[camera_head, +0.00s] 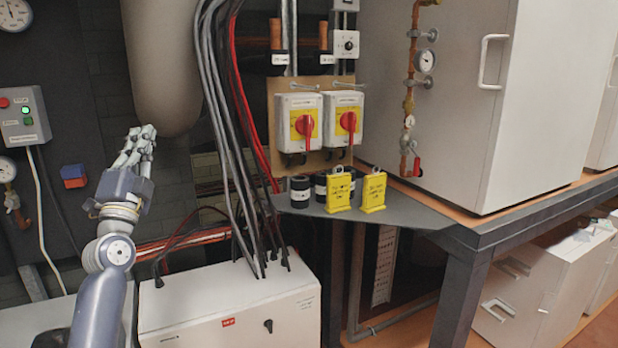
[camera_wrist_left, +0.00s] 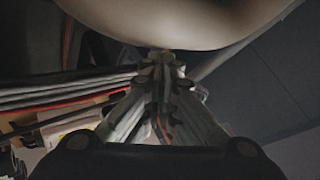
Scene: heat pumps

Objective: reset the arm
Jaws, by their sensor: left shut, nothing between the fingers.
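My left arm rises from the bottom left in the head view. Its gripper (camera_head: 144,134) points upward, in front of or beside the large beige pipe (camera_head: 160,60); I cannot tell how near they are. In the left wrist view the fingers of the same gripper (camera_wrist_left: 162,58) come together at the tips, with nothing between them. The rounded pale underside of the pipe (camera_wrist_left: 180,25) fills the top of that view, just beyond the fingertips. My right gripper is not in view.
Two isolator switches (camera_head: 299,122) with red handles hang on a board. Yellow tags (camera_head: 339,190) and black cylinders stand on a grey shelf (camera_head: 420,215). Loose cables (camera_head: 225,110) hang right of my gripper into a white cabinet (camera_head: 230,305). A button box (camera_head: 25,117) is at left.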

